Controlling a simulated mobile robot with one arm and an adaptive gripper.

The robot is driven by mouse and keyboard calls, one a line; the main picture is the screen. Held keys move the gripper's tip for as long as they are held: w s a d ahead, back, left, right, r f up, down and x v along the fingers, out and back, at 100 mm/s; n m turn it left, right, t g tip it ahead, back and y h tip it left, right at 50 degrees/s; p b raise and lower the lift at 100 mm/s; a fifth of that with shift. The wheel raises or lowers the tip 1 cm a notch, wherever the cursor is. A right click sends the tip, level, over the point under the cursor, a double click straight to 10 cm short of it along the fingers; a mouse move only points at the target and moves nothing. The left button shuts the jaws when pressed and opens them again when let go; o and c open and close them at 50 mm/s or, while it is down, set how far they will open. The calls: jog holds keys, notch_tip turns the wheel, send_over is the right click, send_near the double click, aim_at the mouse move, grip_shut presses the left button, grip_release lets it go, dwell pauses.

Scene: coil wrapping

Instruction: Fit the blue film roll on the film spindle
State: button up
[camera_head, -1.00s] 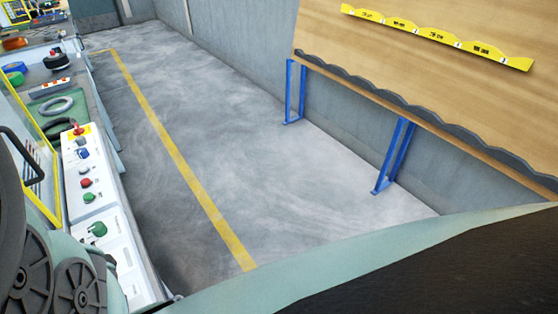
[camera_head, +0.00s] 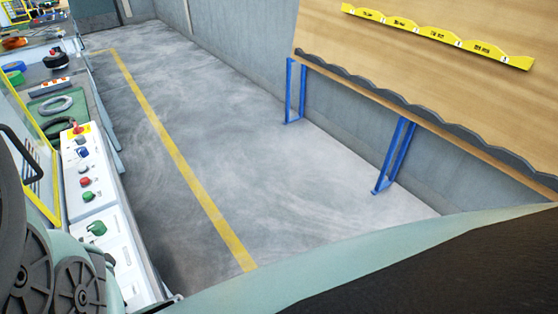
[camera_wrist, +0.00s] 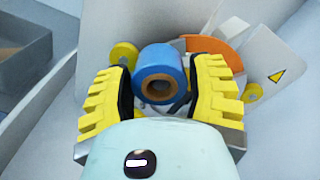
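The blue film roll (camera_wrist: 163,62) shows in the wrist view, with a brown core (camera_wrist: 160,84) whose open end faces the camera. My gripper (camera_wrist: 160,80) has yellow ribbed fingers with dark inner pads, one on each side of the roll. The pads appear to press against the roll's sides, so the gripper looks shut on it. The film spindle cannot be made out; the roll and fingers may hide it. Neither the roll nor my gripper shows in the head view.
Behind the roll are an orange disc (camera_wrist: 213,50), a white panel (camera_wrist: 280,62) with a warning triangle, and yellow knobs (camera_wrist: 124,54). In the head view, a white control panel (camera_head: 77,165) stands left. The floor (camera_head: 240,130) is clear; a wooden board (camera_head: 430,75) hangs right.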

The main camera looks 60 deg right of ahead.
jog(key=o, duration=0.4)
jog(key=shift+c, duration=0.2)
jog(key=shift+d, duration=0.1)
jog(key=v, duration=1.2)
jog(key=shift+r, duration=0.2)
